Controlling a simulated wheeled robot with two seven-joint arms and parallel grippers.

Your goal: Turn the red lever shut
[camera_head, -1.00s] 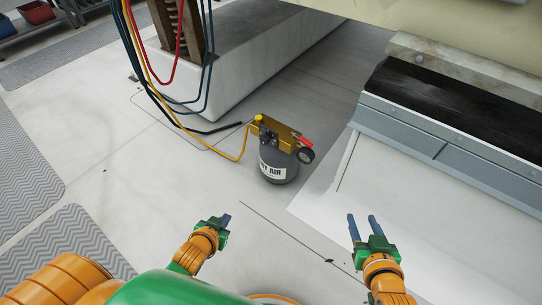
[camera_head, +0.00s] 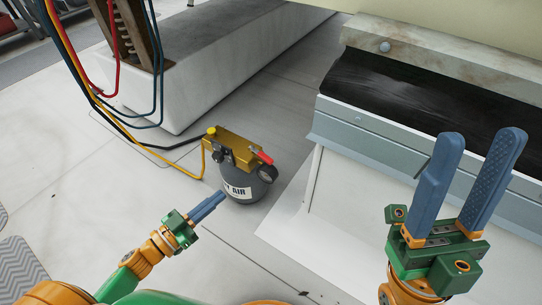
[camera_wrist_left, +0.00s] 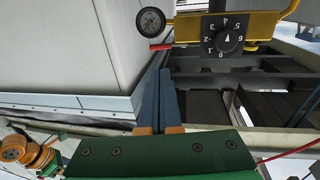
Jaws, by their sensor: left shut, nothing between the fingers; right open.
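The red lever (camera_head: 261,156) sits on the right end of the brass manifold (camera_head: 232,147) on top of a grey air tank (camera_head: 244,185). In the left wrist view the red lever (camera_wrist_left: 161,46) shows as a small red bar between the gauge and the brass body. My left gripper (camera_head: 222,196) is shut and empty, in front of the tank at its lower left in the head view. In the left wrist view its fingers (camera_wrist_left: 167,72) point toward the lever, apart from it. My right gripper (camera_head: 478,137) is open and empty, raised at the right.
A round gauge (camera_head: 267,173) sits beside the lever, and a numbered dial (camera_wrist_left: 223,39) is on the brass body. A yellow hose (camera_head: 187,172) runs to the manifold's left. A white cabinet (camera_head: 343,190) stands right of the tank.

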